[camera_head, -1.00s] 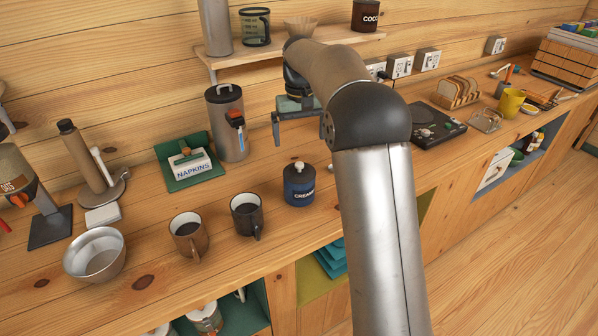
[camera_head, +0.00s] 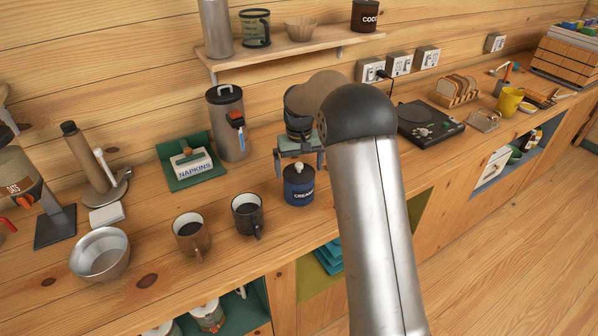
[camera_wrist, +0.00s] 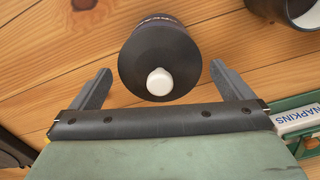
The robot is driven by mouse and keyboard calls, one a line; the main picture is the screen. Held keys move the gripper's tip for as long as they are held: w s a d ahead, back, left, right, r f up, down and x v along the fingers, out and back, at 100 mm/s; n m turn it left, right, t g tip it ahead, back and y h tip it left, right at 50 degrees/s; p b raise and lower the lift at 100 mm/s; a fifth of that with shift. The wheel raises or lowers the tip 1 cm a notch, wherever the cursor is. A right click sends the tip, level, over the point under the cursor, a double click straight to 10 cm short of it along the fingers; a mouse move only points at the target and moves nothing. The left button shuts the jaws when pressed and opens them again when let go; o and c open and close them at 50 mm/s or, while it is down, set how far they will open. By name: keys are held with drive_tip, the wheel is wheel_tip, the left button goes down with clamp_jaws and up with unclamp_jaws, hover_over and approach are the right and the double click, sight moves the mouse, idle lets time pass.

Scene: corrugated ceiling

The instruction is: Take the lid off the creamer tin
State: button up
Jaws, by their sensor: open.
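The creamer tin (camera_head: 299,192) is blue with white lettering and stands upright on the wooden counter. Its dark lid (camera_head: 298,173) with a pale knob is on top. In the wrist view the lid (camera_wrist: 150,55) is seen from above, with its white knob (camera_wrist: 159,82) facing the camera. My gripper (camera_head: 299,170) is open just above and behind the tin. In the wrist view the two fingers of my gripper (camera_wrist: 158,85) stand wide apart, one on each side of the lid's near part. No contact with the lid or knob is visible.
A dark mug (camera_head: 247,215) and a brown mug (camera_head: 191,238) stand left of the tin. A napkin holder (camera_head: 193,166) and a metal dispenser (camera_head: 228,125) are behind them. A black hotplate (camera_head: 430,124) lies to the right. The counter's front edge is close in front of the tin.

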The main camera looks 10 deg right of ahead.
drive_tip(key=c, duration=0.8)
drive_tip(key=shift+r, duration=0.1)
